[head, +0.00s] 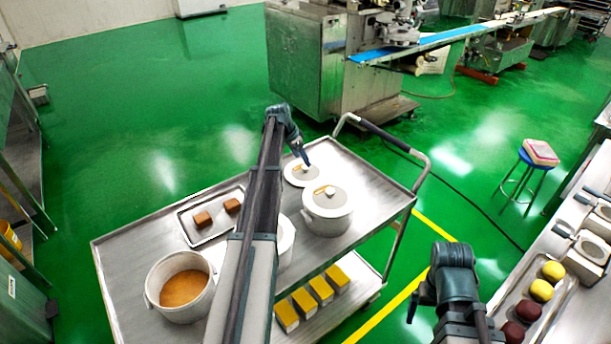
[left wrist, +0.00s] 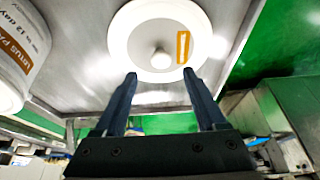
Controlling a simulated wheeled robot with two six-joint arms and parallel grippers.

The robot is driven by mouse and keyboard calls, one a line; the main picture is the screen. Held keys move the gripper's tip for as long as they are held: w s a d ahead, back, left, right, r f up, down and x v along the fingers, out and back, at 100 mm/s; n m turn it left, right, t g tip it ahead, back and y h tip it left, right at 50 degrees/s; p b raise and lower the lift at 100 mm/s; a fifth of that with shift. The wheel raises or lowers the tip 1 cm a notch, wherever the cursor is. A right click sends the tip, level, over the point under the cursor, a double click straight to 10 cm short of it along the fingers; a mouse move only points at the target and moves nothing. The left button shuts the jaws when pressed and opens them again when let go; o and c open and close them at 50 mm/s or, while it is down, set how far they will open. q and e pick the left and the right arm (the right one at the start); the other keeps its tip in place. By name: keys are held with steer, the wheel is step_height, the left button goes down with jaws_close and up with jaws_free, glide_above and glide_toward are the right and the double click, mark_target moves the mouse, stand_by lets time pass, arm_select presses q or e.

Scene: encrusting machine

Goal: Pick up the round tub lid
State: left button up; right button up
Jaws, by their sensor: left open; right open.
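A round white tub lid (head: 294,181) with a grey centre, pale knob and orange label lies flat on the cart top, behind a lidded white tub (head: 328,224). In the left wrist view the lid (left wrist: 125,48) is ahead of the fingers, its knob roughly in line with the gap between them. My left gripper (head: 305,158) is open and empty above the lid, near its far side; it also shows in the left wrist view (left wrist: 159,82). My right gripper (head: 411,312) hangs low at the right, away from the lid, open.
The steel cart (head: 140,246) also carries a tray (head: 205,238) with brown blocks, an open tub (head: 170,272) of orange-brown filling and another white tub partly behind my left arm. Yellow-topped boxes (head: 320,290) sit on its lower shelf. A steel bench (head: 585,300) with dough balls stands right.

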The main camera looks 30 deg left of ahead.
mark_target(305, 166)
arm_select(q)
steer(key=b+x, duration=0.4)
steer(key=x, duration=0.1)
steer(key=shift+a+f, duration=0.1)
steer(key=shift+a, duration=0.1)
jaws_close()
